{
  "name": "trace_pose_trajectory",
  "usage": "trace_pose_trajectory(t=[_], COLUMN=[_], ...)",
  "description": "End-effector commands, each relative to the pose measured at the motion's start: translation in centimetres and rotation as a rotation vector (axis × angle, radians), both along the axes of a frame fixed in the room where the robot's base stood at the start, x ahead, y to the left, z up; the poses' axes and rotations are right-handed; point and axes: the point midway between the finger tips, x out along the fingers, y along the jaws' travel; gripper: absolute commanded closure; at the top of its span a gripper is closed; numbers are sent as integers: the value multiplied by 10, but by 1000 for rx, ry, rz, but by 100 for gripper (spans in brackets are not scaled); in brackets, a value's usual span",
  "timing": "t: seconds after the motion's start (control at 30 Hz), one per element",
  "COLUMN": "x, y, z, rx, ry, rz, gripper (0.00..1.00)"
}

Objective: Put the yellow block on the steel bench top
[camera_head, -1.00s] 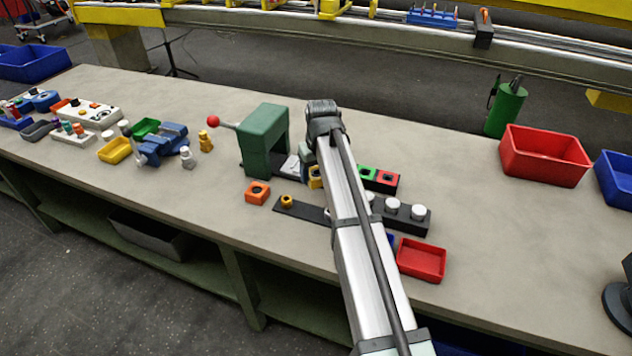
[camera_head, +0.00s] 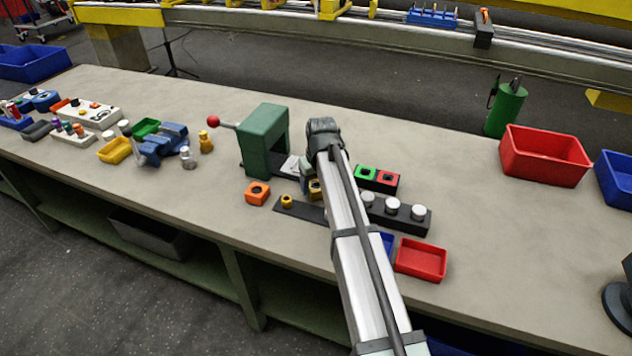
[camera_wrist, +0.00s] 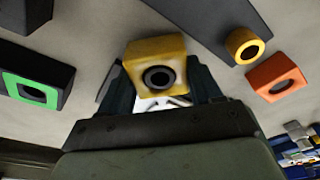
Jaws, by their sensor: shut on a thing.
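The yellow block (camera_wrist: 158,52) has a dark round hole in its face. In the wrist view it sits between the two dark fingers of my gripper (camera_wrist: 160,86), which is shut on it. In the head view the yellow block (camera_head: 314,188) shows only as a small patch beside my arm, and the fingers are largely hidden. The pale bench top (camera_head: 480,230) lies around and below it. I cannot tell whether the block touches the bench.
A green press (camera_head: 264,145) with a red knob stands left of my gripper. An orange block (camera_head: 257,193) and a dark strip with a yellow ring (camera_head: 287,201) lie nearby. Green (camera_head: 366,173) and red blocks are to the right. A red tray (camera_head: 421,260) is in front.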

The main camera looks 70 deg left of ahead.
Motion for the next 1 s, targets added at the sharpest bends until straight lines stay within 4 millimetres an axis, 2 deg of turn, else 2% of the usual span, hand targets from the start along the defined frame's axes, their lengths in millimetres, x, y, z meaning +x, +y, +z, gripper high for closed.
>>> trace_pose_trajectory(t=[0.23, 0.27, 0.5, 0.8, 1.0], x=[0, 0, 0, 0, 0], y=[0, 0, 0, 0, -1], z=[-3, -4, -4, -1, 19], rx=[0, 0, 0, 0, 1], ry=[0, 0, 0, 0, 0], rz=[0, 0, 0, 0, 0], gripper=[83, 34, 11, 11, 11])
